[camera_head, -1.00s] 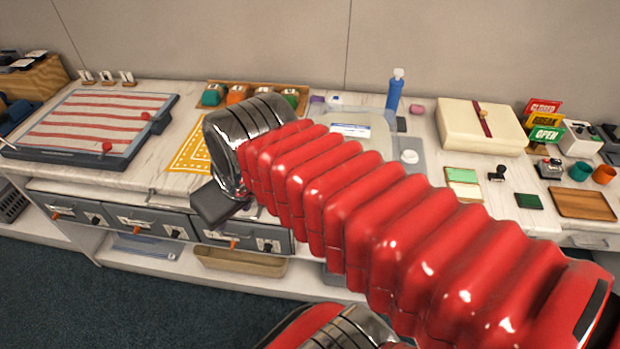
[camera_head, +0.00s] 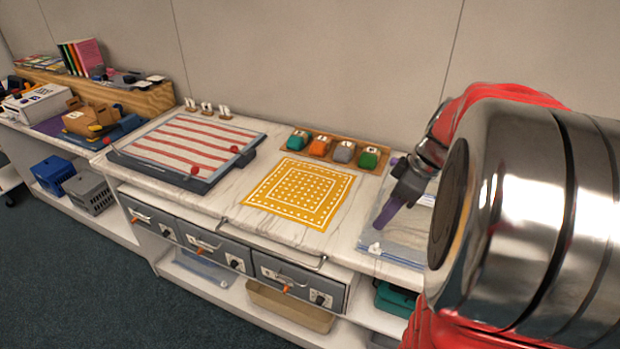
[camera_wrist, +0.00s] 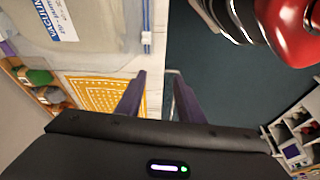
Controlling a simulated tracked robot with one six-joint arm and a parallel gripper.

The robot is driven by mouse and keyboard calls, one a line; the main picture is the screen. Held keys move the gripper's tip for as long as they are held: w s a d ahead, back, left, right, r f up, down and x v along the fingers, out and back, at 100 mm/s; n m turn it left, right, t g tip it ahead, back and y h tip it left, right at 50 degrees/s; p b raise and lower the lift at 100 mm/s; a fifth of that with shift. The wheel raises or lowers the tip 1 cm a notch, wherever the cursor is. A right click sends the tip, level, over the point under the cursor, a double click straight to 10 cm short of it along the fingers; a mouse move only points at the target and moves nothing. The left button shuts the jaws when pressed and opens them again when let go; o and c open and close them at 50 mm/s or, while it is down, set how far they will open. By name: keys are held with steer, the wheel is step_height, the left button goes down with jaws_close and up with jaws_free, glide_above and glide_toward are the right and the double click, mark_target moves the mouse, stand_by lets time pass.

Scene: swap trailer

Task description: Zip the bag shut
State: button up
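The clear bag (camera_wrist: 85,45) lies flat on the counter, with a white label in blue print, in the upper left of the wrist view. A zip strip with small blue parts (camera_wrist: 147,40) runs along its edge by the counter's front. In the head view the bag (camera_head: 408,240) is partly hidden by my arm. My gripper (camera_wrist: 158,76) has two purple fingers apart with nothing between them. It is beside the zip edge, past the counter's front edge in the wrist view. In the head view my gripper (camera_head: 388,212) appears over the bag's left part; its height is unclear.
A yellow patterned cloth (camera_head: 300,192) lies left of the bag. A tray of several coloured items (camera_head: 340,150) stands behind it. A striped board (camera_head: 190,145) is farther left. Drawers (camera_head: 300,280) and a lower shelf are under the counter.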

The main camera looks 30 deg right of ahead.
mark_target(377, 245)
steer(key=s+d+f+n, duration=0.1)
steer(key=d+f, duration=0.1)
steer(key=d, duration=0.4)
steer(key=shift+s+y, duration=0.2)
steer(key=shift+y, duration=0.1)
steer(key=x, duration=1.4)
steer(key=shift+w+d, duration=0.1)
steer(key=shift+w, duration=0.15)
steer(key=shift+r, duration=0.1)
steer(key=shift+c, duration=0.2)
jaws_close()
